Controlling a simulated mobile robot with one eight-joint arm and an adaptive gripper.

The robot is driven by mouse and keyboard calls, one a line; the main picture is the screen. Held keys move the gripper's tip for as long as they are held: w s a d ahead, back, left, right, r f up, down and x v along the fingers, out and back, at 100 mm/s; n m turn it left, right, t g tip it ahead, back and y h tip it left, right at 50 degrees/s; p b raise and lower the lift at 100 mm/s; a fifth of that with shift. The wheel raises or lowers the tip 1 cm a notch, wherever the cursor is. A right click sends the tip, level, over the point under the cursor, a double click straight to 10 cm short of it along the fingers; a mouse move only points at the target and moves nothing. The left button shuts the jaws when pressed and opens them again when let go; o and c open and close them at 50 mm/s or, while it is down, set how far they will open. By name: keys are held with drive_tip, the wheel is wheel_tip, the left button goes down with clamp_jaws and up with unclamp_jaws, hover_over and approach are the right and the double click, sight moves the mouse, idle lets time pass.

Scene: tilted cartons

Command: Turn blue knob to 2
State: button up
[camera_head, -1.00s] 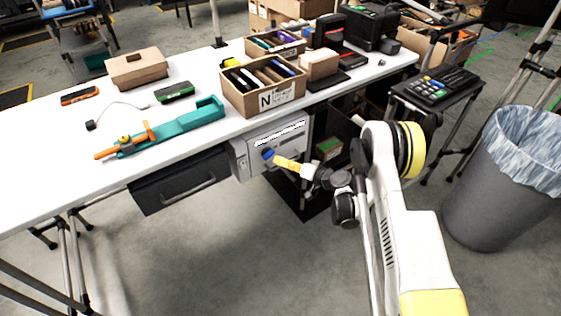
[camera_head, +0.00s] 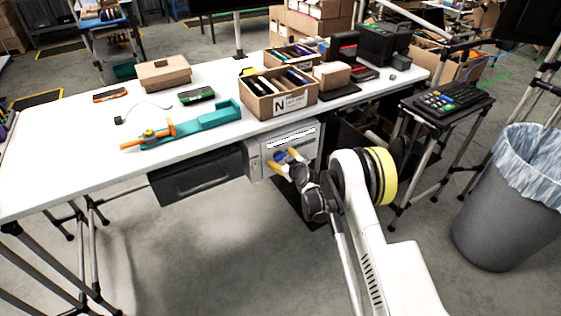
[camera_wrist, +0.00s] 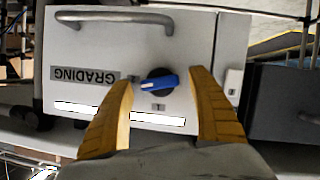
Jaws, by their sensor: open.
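The blue knob (camera_wrist: 159,83) sits on a dark round dial on the front of a light grey box (camera_wrist: 185,40) marked "GRADING". In the wrist view its bar lies nearly level, slightly tilted, and a small label with a mark shows just below the dial. My gripper (camera_wrist: 166,88) is open, with one yellow finger on each side of the knob and a gap to it on both sides. In the head view, the grey box (camera_head: 254,163) hangs under the table and my gripper (camera_head: 285,161) is at its front, around the blue knob (camera_head: 281,156).
A white table (camera_head: 75,158) stands above the box, with a dark drawer (camera_head: 197,177) to its left. An open carton (camera_head: 284,105) and a teal tool (camera_head: 210,118) lie on top. A grey bin (camera_head: 500,232) stands at right.

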drive_tip(key=shift+w+a+f, duration=0.1)
drive_tip(key=shift+w+a, duration=0.05)
drive_tip(key=shift+w, duration=0.1)
drive_tip(key=c, duration=1.2)
drive_tip(key=shift+o, duration=0.2)
drive_tip(key=shift+m+g+y, duration=0.5)
drive_tip(key=shift+m+y, duration=0.3)
drive_tip(key=shift+m, duration=0.4)
drive_tip(key=o, duration=1.2)
drive_tip(key=shift+c, duration=0.2)
drive_tip(key=shift+s, duration=0.1)
drive_tip(key=v, duration=1.2)
